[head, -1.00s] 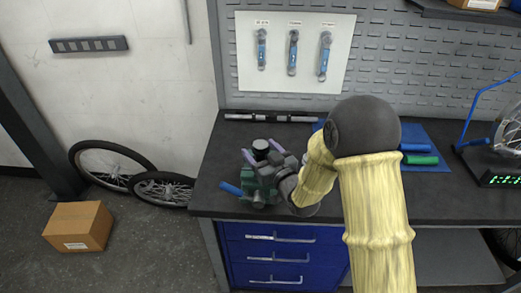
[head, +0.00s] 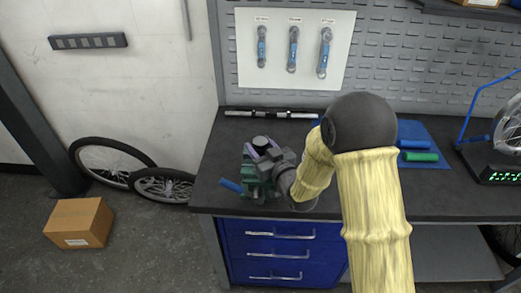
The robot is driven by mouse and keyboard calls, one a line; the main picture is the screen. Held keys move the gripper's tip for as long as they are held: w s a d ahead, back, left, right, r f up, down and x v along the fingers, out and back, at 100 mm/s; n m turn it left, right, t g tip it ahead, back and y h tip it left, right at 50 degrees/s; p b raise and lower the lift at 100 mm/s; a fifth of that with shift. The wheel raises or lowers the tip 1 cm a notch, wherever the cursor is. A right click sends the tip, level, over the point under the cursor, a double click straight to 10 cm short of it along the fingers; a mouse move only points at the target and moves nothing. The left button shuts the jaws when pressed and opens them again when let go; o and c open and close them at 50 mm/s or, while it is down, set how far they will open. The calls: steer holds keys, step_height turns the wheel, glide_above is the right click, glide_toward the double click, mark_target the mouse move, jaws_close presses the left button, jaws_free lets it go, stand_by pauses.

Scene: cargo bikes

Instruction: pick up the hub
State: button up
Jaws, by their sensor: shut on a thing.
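The gripper is shut on the hub. The hub's lower part is hidden by the fingers and the gripper body. The green vise (head: 250,174) is just below, partly covered by my gripper. I cannot tell whether the hub is still touching the vise.
The dark workbench (head: 212,172) has blue drawers below. Tools hang on a white panel (head: 335,75). Wheels and a cardboard box (head: 80,222) are on the floor.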

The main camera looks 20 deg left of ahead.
steer(key=shift+r, duration=0.15)
step_height(320, 180, up, 28)
stand_by(0.3)
stand_by(0.5)
steer(key=w+d+f+m+t+h+p, duration=0.25)
steer(key=w+d+f+p, duration=0.4)
steer(key=f, duration=0.35)
steer(key=w+d+f+m+t+h+p, duration=0.2)
steer(key=w+d+f+m+h+p, duration=0.15)
steer(key=w+d+f+p, duration=0.55)
steer(key=s+d+f+m+h+p, duration=0.1)
steer(key=s+d+f+h+p, duration=0.1)
steer(key=d, duration=0.4)
steer(key=s+d+f+m+t+h+p, duration=0.1)
steer(key=s+d+f+h+p, duration=0.1)
steer(key=s+d+f, duration=0.3)
steer(key=s+d+f+m+h+p, duration=0.1)
steer(key=s+d+f+h+p, duration=0.2)
steer(key=d, duration=0.4)
steer(key=s+p, duration=0.1)
steer(key=s, duration=0.1)
steer(key=shift+s+d+f, duration=0.15)
steer(key=shift+s, duration=0.15)
